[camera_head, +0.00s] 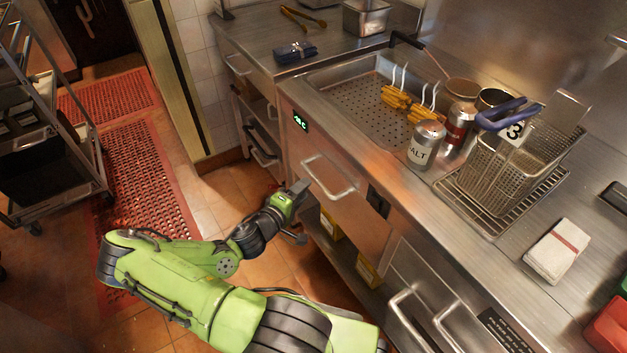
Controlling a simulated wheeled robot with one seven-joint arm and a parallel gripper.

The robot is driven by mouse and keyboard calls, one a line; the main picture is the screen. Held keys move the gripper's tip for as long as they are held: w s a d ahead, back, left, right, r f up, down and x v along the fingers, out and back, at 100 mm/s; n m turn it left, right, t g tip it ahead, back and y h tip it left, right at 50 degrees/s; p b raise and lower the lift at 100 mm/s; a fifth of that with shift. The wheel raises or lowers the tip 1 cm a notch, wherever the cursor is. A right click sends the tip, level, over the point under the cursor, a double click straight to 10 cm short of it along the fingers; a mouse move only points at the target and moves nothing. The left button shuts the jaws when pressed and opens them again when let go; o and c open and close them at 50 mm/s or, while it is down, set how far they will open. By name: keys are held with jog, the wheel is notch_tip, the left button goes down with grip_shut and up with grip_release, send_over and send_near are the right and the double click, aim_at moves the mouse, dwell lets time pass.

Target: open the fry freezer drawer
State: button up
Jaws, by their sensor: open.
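The drawer with a small green lit display (300,120), which I take to be the fry freezer drawer (345,202), is in the steel counter front at the centre. Its front looks flush with the counter, so it appears shut. Its pale bar handle (329,181) runs across the front. My gripper (301,213) is open just left of and below the handle, facing the drawer front. I see nothing between its fingers, and it looks apart from the handle. The exact gap in depth is hard to judge.
Below the drawer is an open shelf with yellow boxes (367,272). Another handled front (420,305) is at the lower right. On the counter stand fries, a salt shaker (425,147) and a fryer basket (511,167).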

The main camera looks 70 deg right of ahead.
aim_at(314, 181)
jog(key=b+x, duration=0.1)
jog(key=x, duration=0.6)
jog(key=shift+d+f, duration=0.1)
jog(key=shift+d, duration=0.05)
jog(key=shift+c, duration=0.2)
grip_shut()
